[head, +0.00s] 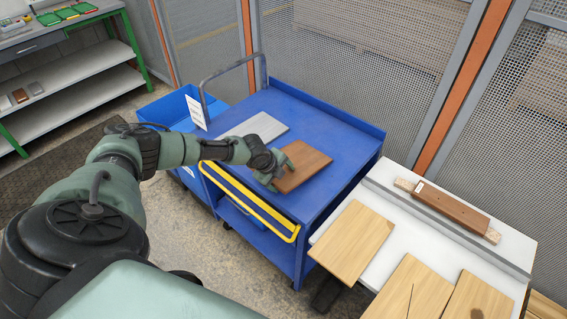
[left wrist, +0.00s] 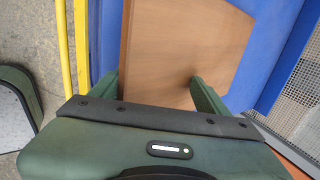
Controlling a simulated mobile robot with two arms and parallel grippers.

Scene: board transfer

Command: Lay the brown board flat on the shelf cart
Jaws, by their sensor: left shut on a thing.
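The brown board (head: 304,166) is over the top deck of the blue shelf cart (head: 335,138), near its front edge by the yellow handle. It looks about level. I cannot tell whether it touches the deck or sits slightly above it. My left gripper (head: 281,172) is shut on the board's near-left edge. In the left wrist view the board (left wrist: 185,45) extends away between the two green fingers of the gripper (left wrist: 158,92), with the cart's blue deck (left wrist: 275,30) around it. My right gripper is not in view.
A grey board (head: 256,127) lies on the deck behind the brown board. The deck's right side is clear. A white table (head: 385,240) with several light wood boards (head: 352,240) stands at right. A blue bin (head: 170,108) is left of the cart.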

